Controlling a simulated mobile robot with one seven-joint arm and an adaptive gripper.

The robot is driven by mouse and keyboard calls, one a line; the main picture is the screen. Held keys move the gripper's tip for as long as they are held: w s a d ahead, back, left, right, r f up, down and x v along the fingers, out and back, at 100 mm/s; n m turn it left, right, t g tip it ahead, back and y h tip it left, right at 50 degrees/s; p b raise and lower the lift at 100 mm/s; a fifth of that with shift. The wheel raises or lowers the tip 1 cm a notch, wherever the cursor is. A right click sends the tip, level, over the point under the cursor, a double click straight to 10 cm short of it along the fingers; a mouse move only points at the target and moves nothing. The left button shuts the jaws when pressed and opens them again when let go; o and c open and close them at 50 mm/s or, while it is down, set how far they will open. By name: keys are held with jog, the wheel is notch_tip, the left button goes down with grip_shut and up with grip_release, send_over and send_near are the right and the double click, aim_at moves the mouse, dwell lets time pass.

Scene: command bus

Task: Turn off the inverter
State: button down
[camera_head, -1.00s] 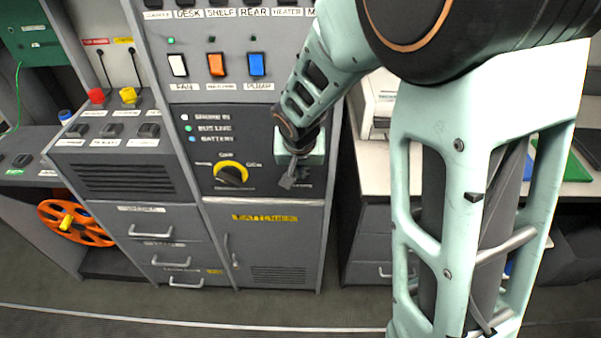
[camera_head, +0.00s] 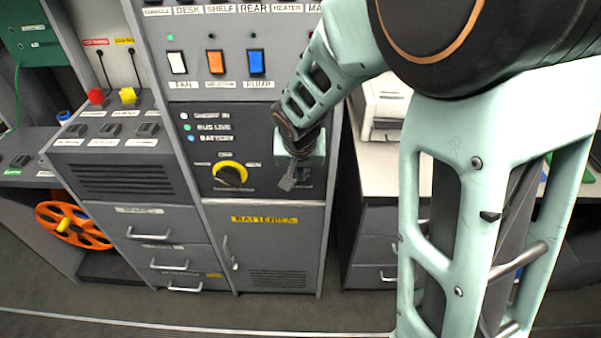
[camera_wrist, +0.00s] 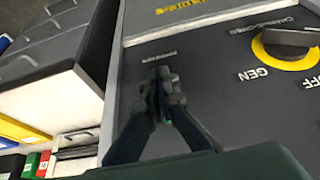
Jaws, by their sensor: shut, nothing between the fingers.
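My gripper (camera_head: 287,183) is shut and empty, low in front of the right part of the dark control panel (camera_head: 256,122). In the wrist view its closed fingertips (camera_wrist: 160,78) are close to the panel face, just beside a small label (camera_wrist: 168,55) too blurred to read. I cannot tell whether they touch the panel, and they hide what lies behind them. A black rotary knob on a yellow ring (camera_head: 230,174) is left of the gripper; it also shows in the wrist view (camera_wrist: 290,45), by GEN and OFF marks. No switch is clearly readable as the inverter's.
Above are white (camera_head: 178,62), orange (camera_head: 215,62) and blue (camera_head: 256,62) rocker switches; the orange one's label is unclear. Red (camera_head: 95,97) and yellow (camera_head: 128,95) plugs are at left. A white printer-like box (camera_head: 386,105) stands on the right-hand counter.

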jog(key=shift+s+f+b, duration=0.25)
jog(key=shift+f+b, duration=0.25)
jog(key=shift+b, duration=0.65)
jog(key=shift+s+f+b, duration=0.25)
jog(key=shift+f+b, duration=0.2)
jog(key=shift+b, duration=0.65)
jog(key=shift+r, duration=0.15)
jog(key=shift+w+r+p, duration=0.3)
jog(key=shift+w+p, duration=0.15)
jog(key=shift+w, duration=0.25)
jog(key=shift+s+r, duration=0.1)
jog(key=shift+s, duration=0.1)
